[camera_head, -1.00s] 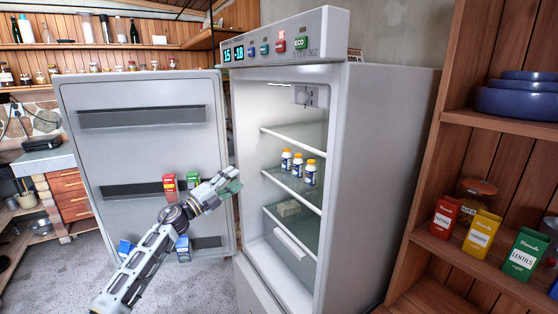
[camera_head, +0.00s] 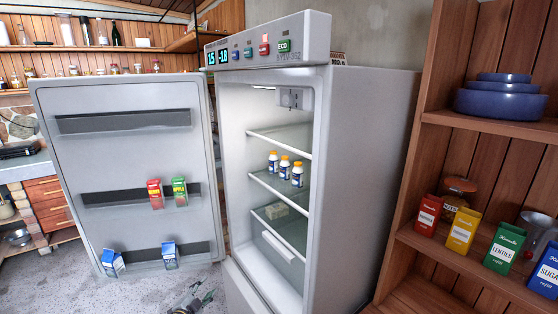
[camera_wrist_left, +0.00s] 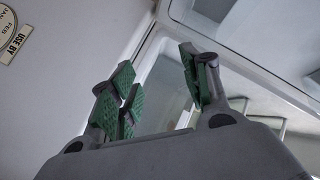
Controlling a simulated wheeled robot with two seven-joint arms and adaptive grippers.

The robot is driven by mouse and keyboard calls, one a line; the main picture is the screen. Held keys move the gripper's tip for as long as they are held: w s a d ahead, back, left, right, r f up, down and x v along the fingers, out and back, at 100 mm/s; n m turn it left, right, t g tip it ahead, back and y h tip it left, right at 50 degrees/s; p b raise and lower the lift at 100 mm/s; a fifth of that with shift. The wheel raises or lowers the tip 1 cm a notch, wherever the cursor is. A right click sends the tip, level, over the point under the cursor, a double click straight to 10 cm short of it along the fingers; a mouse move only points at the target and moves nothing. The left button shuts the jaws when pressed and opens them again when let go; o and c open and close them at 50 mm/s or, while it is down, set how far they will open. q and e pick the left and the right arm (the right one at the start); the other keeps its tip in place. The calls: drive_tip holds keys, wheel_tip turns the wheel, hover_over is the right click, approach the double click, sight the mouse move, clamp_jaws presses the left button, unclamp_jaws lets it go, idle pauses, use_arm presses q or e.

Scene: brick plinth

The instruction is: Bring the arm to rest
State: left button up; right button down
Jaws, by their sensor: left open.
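My left gripper (camera_head: 194,298) is low at the bottom edge of the head view, below the open fridge door and in front of the fridge. In the left wrist view its green-padded fingers (camera_wrist_left: 160,85) are spread apart with nothing between them. The open fridge (camera_head: 365,160) stands in the middle of the head view, and its door (camera_head: 130,150) is swung out to the left. My right gripper is not in view.
Red and green cartons (camera_head: 166,193) and blue cartons (camera_head: 170,255) sit in the door racks. A wooden shelf (camera_head: 480,275) with several coloured boxes stands at right. Grey floor shows at lower left.

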use_arm(q)
drive_tip(key=s+a+f+n+g+y, duration=0.25)
drive_tip(key=s+f+n+g, duration=0.4)
drive_tip(key=s+f, duration=2.1)
drive_tip(key=s+d+f+n+g, duration=0.1)
drive_tip(key=s+f, duration=0.4)
drive_tip(key=s, duration=0.7)
drive_tip(key=s+d+f+n+g+y, duration=0.1)
drive_tip(key=s+f+g, duration=0.3)
drive_tip(key=s, duration=0.8)
drive_tip(key=s+d+f+n+g, duration=0.1)
drive_tip(key=s+f, duration=0.5)
drive_tip(key=s, duration=0.6)
drive_tip(key=shift+s+d+f+g, duration=0.2)
drive_tip(key=shift+d+g, duration=0.1)
drive_tip(key=shift+g, duration=0.45)
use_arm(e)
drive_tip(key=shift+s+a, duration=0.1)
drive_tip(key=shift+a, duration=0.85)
use_arm(q)
drive_tip(key=shift+n, duration=0.25)
